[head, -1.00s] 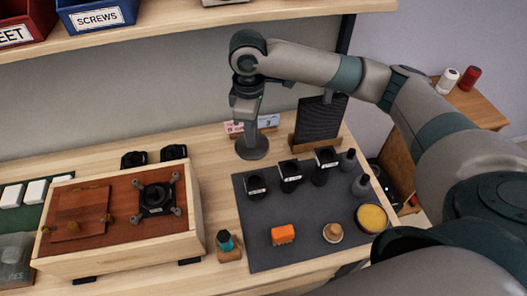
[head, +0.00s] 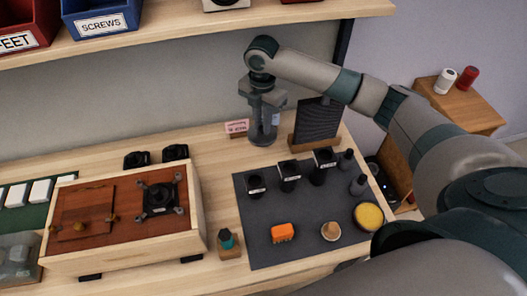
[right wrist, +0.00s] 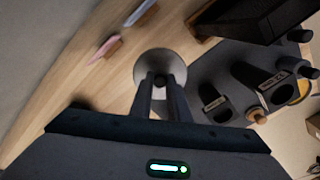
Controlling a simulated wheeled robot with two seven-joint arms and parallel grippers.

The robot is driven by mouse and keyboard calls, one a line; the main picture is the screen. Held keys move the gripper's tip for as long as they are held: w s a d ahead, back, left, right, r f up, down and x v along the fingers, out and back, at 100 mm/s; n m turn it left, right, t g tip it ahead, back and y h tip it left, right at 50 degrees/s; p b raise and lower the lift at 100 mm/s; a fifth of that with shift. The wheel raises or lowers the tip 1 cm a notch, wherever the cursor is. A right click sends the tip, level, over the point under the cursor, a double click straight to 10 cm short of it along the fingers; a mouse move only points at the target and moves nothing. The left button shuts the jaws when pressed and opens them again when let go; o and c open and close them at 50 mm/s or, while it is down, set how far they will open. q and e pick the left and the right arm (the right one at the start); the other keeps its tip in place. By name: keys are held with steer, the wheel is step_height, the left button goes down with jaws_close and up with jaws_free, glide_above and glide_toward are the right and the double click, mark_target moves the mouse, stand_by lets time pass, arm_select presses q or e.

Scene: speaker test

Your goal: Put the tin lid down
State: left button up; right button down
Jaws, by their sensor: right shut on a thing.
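The tin lid (head: 263,139) is a round grey disc at the back of the bench, left of the dark slate stand. My right gripper (head: 262,121) points down over it and is shut on its knob. In the right wrist view the lid (right wrist: 150,66) shows beyond the fingertips (right wrist: 160,82), with wood around it. I cannot tell whether its underside touches the bench. The open round tin (head: 369,217) with yellow contents stands at the dark mat's right edge. My left gripper is not in view.
The dark mat (head: 300,215) holds several black cups, grey bottles, an orange brush (head: 283,233) and a wooden knob. The slate stand (head: 316,124) is close right of the lid; small cards (head: 237,127) stand beside it. A wooden box (head: 130,240) fills the left. Bare bench lies between.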

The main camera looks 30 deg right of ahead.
steer(key=shift+w+d+f+n, duration=0.15)
steer(key=shift+d+n, duration=0.1)
steer(key=shift+n, duration=0.15)
steer(key=shift+f+p, duration=1)
steer(key=shift+f, duration=2.15)
steer(key=shift+f+p, duration=0.6)
steer(key=shift+f, duration=1.25)
steer(key=shift+f, duration=0.1)
steer(key=c, duration=1.7)
jaws_free()
